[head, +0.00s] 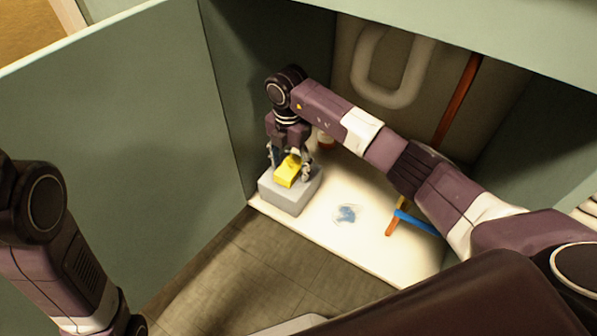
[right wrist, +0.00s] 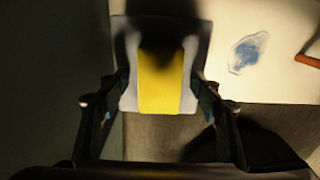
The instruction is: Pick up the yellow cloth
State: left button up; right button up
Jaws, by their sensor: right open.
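The yellow cloth (head: 287,174) looks like a small folded block on top of a grey box (head: 284,197) at the left front of the cabinet floor. My right gripper (head: 288,168) points down over it, open, with a finger on either side. In the right wrist view the cloth (right wrist: 160,88) lies between the spread fingers, its upper part in dark shadow. I cannot tell whether the fingers touch the box. My left arm shows at the left edge, but its gripper is out of view.
The open cabinet door (head: 120,130) stands to the left. A blue-and-clear crumpled item (head: 346,214) lies on the white cabinet floor (head: 375,250). Blue and orange handles (head: 415,222) lie right of it, below my forearm. A white pipe (head: 392,99) hangs at the back.

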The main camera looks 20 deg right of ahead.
jog(key=shift+f, duration=0.25)
jog(key=c, duration=1.1)
jog(key=shift+c, duration=0.2)
jog(key=shift+r, duration=0.2)
